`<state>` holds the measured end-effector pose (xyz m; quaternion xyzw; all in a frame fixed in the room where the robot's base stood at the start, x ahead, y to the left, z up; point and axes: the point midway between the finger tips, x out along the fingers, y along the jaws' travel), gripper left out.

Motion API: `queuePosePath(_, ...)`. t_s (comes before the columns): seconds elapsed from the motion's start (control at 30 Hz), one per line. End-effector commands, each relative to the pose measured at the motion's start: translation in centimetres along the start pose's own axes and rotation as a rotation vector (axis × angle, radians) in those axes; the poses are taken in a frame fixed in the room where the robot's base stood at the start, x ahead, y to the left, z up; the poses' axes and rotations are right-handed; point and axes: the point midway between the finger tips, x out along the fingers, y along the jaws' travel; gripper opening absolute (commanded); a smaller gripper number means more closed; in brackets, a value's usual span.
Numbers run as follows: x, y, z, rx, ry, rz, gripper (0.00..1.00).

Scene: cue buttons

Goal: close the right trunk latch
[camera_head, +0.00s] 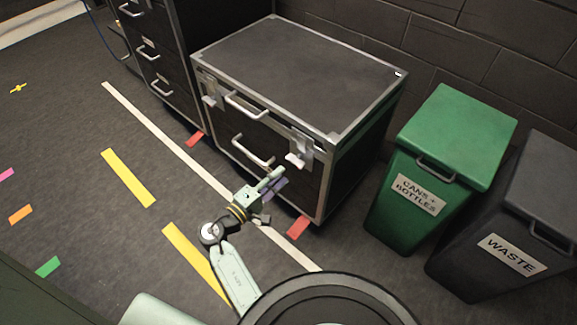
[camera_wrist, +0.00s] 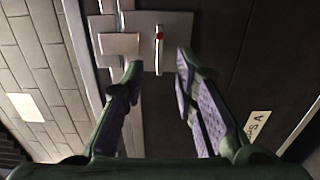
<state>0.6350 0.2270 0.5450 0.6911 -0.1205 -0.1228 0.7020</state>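The trunk (camera_head: 300,62) is a black case with metal edges and a flat lid that looks down. Its right latch (camera_head: 297,158) is a pale metal lever on a plate at the front right, and the lever appears to stick out. In the wrist view, the latch (camera_wrist: 159,60) is a narrow bar with a red spot on a grey plate. My gripper (camera_head: 277,180) is in front of the trunk, just below and left of the right latch. In the wrist view, my gripper (camera_wrist: 158,66) is open and empty, its fingertips either side of the bar. Contact cannot be told.
The trunk's left latch (camera_head: 209,99) and front handles (camera_head: 252,150) are left of my gripper. A drawer cabinet (camera_head: 155,60) stands further left. A green bin (camera_head: 440,165) and a grey waste bin (camera_head: 515,225) stand right. The floor at left is clear, with coloured tape.

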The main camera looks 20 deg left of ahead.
Motion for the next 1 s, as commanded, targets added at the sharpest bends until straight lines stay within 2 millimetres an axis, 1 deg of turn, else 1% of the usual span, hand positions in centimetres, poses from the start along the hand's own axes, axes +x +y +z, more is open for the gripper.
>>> queuePosePath(0.03,-1.0,0.0,-0.1,0.000,0.002,0.000,0.27)
queuePosePath(0.1,-2.2,0.0,-0.1,0.001,0.002,-0.001,0.27)
queuePosePath(0.2,-3.3,0.0,-0.1,0.000,0.001,-0.001,0.27)
queuePosePath(0.3,-4.0,0.0,-0.1,0.000,0.002,-0.001,0.27)
queuePosePath(0.43,-4.2,0.0,0.0,0.000,0.000,0.000,0.27)
queuePosePath(0.93,-4.2,0.1,-0.1,0.002,0.001,-0.001,0.27)
queuePosePath(1.0,-3.7,0.9,-1.4,0.045,0.031,-0.020,0.27)
